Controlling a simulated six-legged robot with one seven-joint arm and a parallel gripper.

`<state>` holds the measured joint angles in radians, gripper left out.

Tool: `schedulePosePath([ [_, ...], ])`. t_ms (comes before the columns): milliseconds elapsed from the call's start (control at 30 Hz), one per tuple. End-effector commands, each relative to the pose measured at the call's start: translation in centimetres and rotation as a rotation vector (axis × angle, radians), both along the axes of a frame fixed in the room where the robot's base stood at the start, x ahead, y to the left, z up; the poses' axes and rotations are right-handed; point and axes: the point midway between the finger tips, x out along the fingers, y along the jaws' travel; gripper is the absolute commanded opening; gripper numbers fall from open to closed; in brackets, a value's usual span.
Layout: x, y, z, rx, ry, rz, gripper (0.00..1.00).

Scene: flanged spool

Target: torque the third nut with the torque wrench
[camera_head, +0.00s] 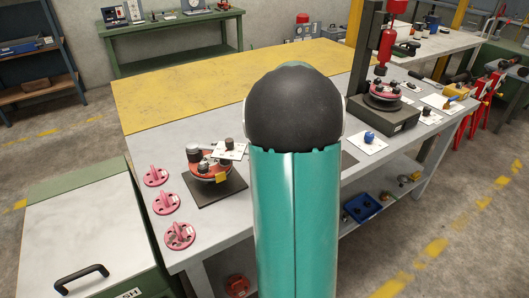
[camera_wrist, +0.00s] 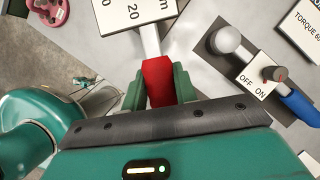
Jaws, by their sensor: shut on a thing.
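In the wrist view my gripper (camera_wrist: 160,86) is shut on the red handle (camera_wrist: 158,82) of a tool, which I take to be the torque wrench. A pale shaft runs from the handle up to a white plate with partly cut-off lettering, "20" and "m" (camera_wrist: 133,14). The tool's far end is out of view. In the head view a red flanged spool (camera_head: 203,170) sits on a dark square base (camera_head: 222,188) on the bench. Its nuts are too small to tell apart. My arm hides the gripper and the middle of the bench there.
Pink flanged parts (camera_head: 165,203) lie along the bench's left edge. An ON/OFF box (camera_wrist: 253,82) with a ball-ended lever and a "TORQUE 60" card (camera_wrist: 304,28) lie right of the handle. A red press (camera_head: 387,45) stands at the right. The yellow back strip (camera_head: 190,100) is clear.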

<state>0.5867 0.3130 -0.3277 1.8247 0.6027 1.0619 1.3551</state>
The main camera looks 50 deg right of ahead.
Motion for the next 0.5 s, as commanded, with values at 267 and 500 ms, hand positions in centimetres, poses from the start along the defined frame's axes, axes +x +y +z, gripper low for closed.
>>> schedulePosePath([
  [267,-0.2,0.4,0.5,-0.001,-0.003,-0.025,0.0],
  [500,-0.2,0.4,2.0,-0.002,-0.005,-0.023,0.0],
])
